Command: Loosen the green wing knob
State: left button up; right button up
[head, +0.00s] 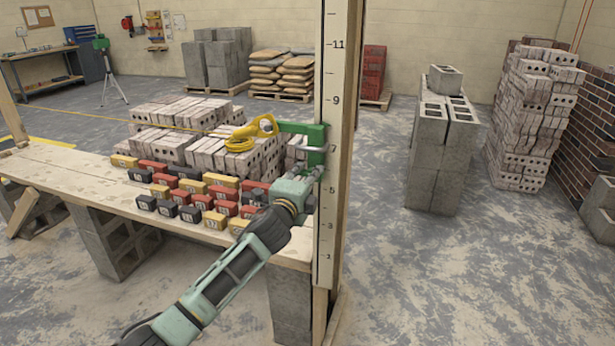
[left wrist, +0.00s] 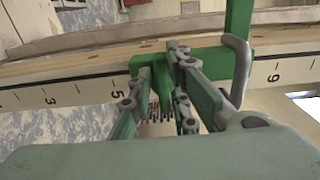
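A green clamp bracket (head: 316,140) sits on the upright white measuring board (head: 327,230), near the 7 mark, with a grey hooked rod below its arm. My left gripper (head: 314,174) is at the lower part of the bracket, against the face of the board. In the left wrist view, the fingers of my left gripper (left wrist: 160,66) stand apart on either side of a green part (left wrist: 154,70). The wing knob's shape is largely hidden by the fingers, and I cannot tell whether they press on it. My right gripper is in neither view.
Grey block stacks (head: 440,150) stand right of the board. The floor between is clear.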

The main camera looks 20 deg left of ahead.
pick_arm(q)
grip_shut()
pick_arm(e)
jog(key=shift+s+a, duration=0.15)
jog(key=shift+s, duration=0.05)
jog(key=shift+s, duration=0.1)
